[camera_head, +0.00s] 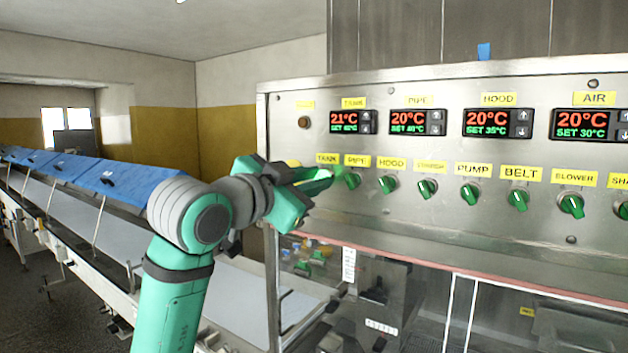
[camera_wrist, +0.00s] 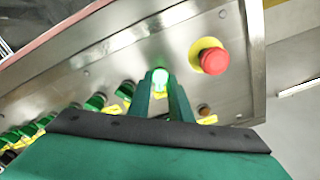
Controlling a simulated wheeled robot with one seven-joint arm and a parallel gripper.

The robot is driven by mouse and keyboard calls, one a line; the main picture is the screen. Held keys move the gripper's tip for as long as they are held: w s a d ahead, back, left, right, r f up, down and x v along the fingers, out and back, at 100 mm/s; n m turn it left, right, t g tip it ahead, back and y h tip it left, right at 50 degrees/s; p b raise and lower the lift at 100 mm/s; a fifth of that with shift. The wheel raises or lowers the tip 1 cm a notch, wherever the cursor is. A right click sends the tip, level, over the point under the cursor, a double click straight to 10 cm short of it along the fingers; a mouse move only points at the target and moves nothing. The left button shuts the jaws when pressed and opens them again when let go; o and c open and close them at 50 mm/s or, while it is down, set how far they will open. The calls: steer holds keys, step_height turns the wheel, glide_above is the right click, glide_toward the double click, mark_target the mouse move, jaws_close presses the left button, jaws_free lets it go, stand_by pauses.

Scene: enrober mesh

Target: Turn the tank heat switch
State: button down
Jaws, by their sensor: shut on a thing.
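The control panel (camera_head: 430,215) carries a row of green switches under yellow labels. The TANK label (camera_head: 327,158) is at the left end of the row, and the tank heat switch below it is mostly hidden by my gripper (camera_head: 320,182). In the wrist view, the tank heat switch (camera_wrist: 160,76) glows bright green between the two fingertips. My gripper is shut on it, with a finger on each side. The tank display (camera_head: 353,121) above reads 21°C in red.
The pipe switch (camera_head: 351,180) is close to the right of my fingers, then the hood switch (camera_head: 387,184). In the wrist view, a red mushroom button (camera_wrist: 213,61) on a yellow ring is nearby. A conveyor with blue covers (camera_head: 110,178) runs at left.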

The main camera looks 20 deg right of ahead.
steer(key=c, duration=1.8)
jaws_free()
steer(key=shift+c, duration=0.2)
steer(key=v, duration=1.1)
steer(key=shift+d, duration=0.1)
